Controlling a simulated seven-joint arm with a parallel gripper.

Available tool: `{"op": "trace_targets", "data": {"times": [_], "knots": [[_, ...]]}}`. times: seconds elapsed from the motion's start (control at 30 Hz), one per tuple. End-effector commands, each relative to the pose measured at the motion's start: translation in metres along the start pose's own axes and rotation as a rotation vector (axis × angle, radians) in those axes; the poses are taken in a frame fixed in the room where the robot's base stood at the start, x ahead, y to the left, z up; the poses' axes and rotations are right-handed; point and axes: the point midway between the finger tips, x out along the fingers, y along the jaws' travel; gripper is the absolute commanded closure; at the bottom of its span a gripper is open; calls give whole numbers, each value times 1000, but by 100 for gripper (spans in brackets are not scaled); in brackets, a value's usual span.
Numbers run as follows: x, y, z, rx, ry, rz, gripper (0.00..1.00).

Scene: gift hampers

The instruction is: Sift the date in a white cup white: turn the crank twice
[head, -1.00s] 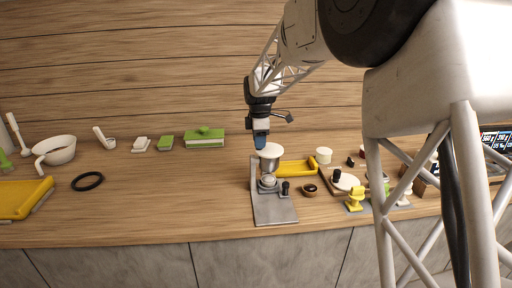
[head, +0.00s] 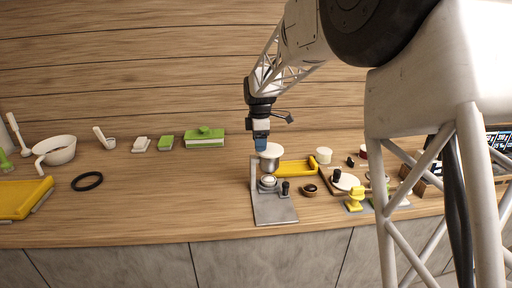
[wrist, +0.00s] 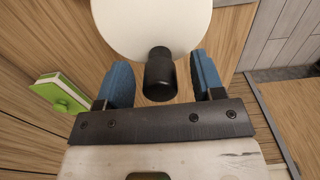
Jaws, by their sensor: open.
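A grey stand (head: 274,209) on the counter carries a metal hopper with a round white top (head: 270,150). A pale round cup-like thing (head: 268,181) sits low in the stand, under the hopper. My gripper (head: 261,146) points down at the left edge of the white top. In the wrist view, my gripper (wrist: 160,82) is open, with its blue fingers on either side of a black knob (wrist: 160,75) beside the white top (wrist: 150,22). Gaps show on both sides of the knob. The cup's contents are too small to tell.
A yellow tray (head: 296,169) lies behind the stand. A small dark-filled bowl (head: 309,190) and a board with several small items stand to the right. A black ring (head: 87,181), a white bowl (head: 57,150) and another yellow tray (head: 22,199) lie left. The counter between is clear.

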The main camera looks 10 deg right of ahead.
Motion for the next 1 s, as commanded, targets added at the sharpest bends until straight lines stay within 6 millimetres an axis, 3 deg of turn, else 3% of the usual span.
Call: {"op": "trace_targets", "data": {"times": [0.37,1.0], "knots": [[-4,0,0,0,0,1,38],[-47,0,0,0,0,0,38]]}}
